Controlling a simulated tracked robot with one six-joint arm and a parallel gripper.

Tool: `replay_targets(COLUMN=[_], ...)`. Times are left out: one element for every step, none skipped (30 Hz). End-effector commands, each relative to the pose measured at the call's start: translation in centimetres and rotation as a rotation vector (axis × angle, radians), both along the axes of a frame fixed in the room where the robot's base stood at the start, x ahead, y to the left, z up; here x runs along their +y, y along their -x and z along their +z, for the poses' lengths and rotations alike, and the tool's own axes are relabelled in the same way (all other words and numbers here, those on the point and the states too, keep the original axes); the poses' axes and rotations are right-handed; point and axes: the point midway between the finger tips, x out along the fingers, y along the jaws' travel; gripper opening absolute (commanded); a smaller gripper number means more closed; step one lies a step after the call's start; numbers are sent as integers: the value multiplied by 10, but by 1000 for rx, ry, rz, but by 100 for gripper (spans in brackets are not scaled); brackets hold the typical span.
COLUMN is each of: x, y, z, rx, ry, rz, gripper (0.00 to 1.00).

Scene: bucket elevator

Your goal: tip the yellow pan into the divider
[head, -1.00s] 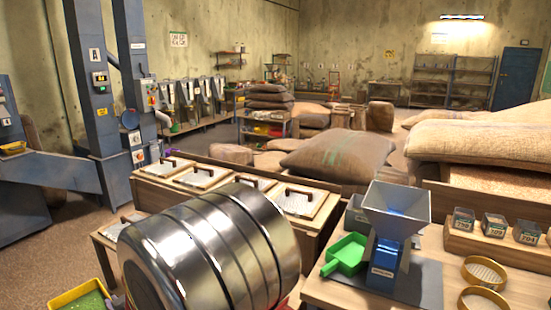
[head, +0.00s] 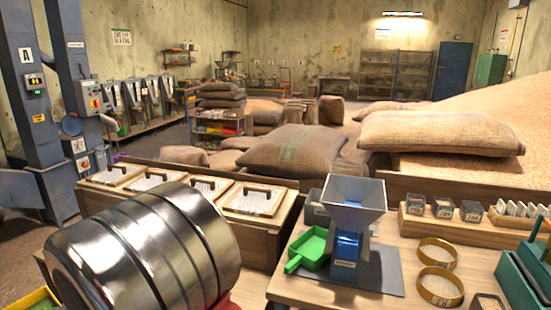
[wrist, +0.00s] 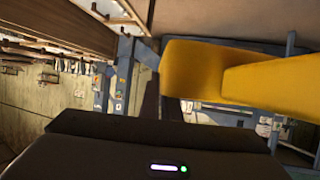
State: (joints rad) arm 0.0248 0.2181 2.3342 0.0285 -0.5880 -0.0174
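The yellow pan (head: 30,297) shows at the bottom left corner of the head view, cut off by the frame, with something green inside. In the wrist view the pan (wrist: 200,70) is close in front of my gripper (wrist: 155,105), and its contents cannot be seen there. My gripper appears shut on the pan, though the fingertips' contact is mostly hidden. The divider (head: 347,225), a blue body with a grey square funnel on top, stands on the bench at right centre. The pan is well to its left and apart from it.
A green scoop (head: 309,249) lies just left of the divider. Two round sieves (head: 438,252), sample boxes (head: 443,208) and a dark green device (head: 525,275) are to its right. Lidded wooden bins (head: 258,198) and sacks (head: 300,150) stand behind. The space above the funnel is clear.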

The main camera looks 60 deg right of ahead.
Motion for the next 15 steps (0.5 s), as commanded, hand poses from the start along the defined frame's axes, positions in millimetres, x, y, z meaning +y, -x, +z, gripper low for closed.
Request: replay_targets(x=[-11, -18, -28, -36, -45, -57, -67, -76, -86, -93, -101, -110, -116, -122, -129], y=[-9, -13, -20, -25, -29, -36, -40, -44, -49, -51, -54, -56, -58, -60, -62], z=[10, 15, 21, 27, 32, 40, 46, 51, 58, 61, 66, 70, 74, 78, 82], rx=[-9, -8, -9, -9, -9, -9, -8, -9, -8, -7, -6, -6, -6, -6, -6], ry=[-1, -1, -1, -1, -2, -2, -3, -3, -4, -3, -5, -3, -3, -4, -3], rz=[-25, -41, -64, -82, -103, -130, -151, -172, -197, -213, -230, -249, -263, -277, -295], gripper=[0, 0, 0, 0, 0, 0, 0, 0, 0, 0, 0, 0, 0, 0, 0])
